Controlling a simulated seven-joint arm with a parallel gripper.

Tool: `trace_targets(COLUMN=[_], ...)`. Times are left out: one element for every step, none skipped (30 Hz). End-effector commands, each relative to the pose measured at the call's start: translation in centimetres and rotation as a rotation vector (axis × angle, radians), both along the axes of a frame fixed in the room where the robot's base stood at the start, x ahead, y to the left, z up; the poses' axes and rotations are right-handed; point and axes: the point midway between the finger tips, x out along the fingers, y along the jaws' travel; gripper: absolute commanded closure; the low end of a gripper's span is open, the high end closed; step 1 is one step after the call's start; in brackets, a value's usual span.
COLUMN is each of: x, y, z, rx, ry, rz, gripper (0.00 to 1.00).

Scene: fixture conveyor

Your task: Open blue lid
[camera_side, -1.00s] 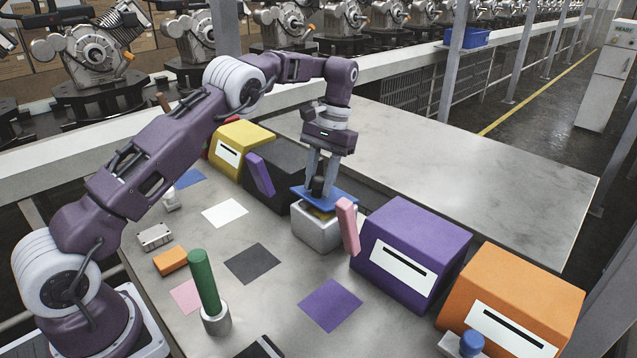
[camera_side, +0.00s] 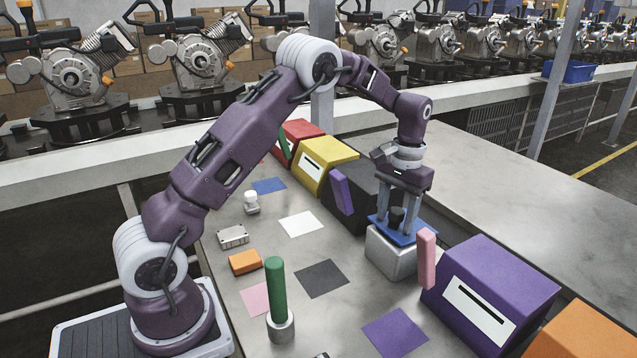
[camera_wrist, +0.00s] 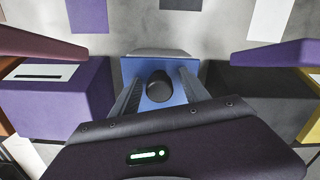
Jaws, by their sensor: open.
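The blue lid (camera_side: 379,225) is a flat plate with a black knob (camera_side: 396,215), at the top of a pale grey box (camera_side: 389,258). My gripper (camera_side: 410,228) points down over the lid, with its fingers on either side of the knob. In the wrist view, the knob (camera_wrist: 159,87) stands between the two open fingers (camera_wrist: 160,78), and the blue lid (camera_wrist: 178,68) shows around it. A gap shows between knob and fingers. I cannot tell whether the fingertips touch the lid.
A pink upright slab (camera_side: 427,258) stands close at the box's right. A purple bin (camera_side: 500,285) is beyond it, and a black bin (camera_side: 350,200) is on the left. A green cylinder (camera_side: 276,290) stands in front. Flat coloured squares lie on the table, with bare room between.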

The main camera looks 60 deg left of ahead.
Motion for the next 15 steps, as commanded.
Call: trace_targets(x=[-0.5,-0.7,-0.4,-0.2,-0.3,-0.3,-0.3,-0.3,-0.3,-0.3,-0.7,-1.3,-1.8,-2.2,-2.8], y=[-0.1,-0.1,-0.1,-0.1,-0.1,-0.1,-0.1,-0.1,-0.1,-0.1,-0.3,-0.6,-0.8,-1.0,-1.3], z=[-0.3,-0.4,0.6,1.5,2.3,3.3,4.1,4.9,5.9,6.7,7.5,8.3,9.0,9.6,10.4], rx=[-0.002,0.0,0.002,0.002,0.003,0.003,0.003,0.003,0.003,0.003,0.002,0.0,0.0,-0.001,-0.001], ry=[-0.033,-0.056,-0.069,-0.07,-0.069,-0.068,-0.069,-0.068,-0.068,-0.068,-0.073,-0.084,-0.093,-0.101,-0.113], rz=[0.001,0.0,-0.002,-0.002,-0.002,-0.002,-0.002,-0.002,-0.002,-0.002,-0.004,-0.008,-0.012,-0.015,-0.019], gripper=[0.47,0.47,0.47,0.47,0.47,0.47,0.47,0.47,0.47,0.47,0.47,0.47,0.47,0.47,0.47])
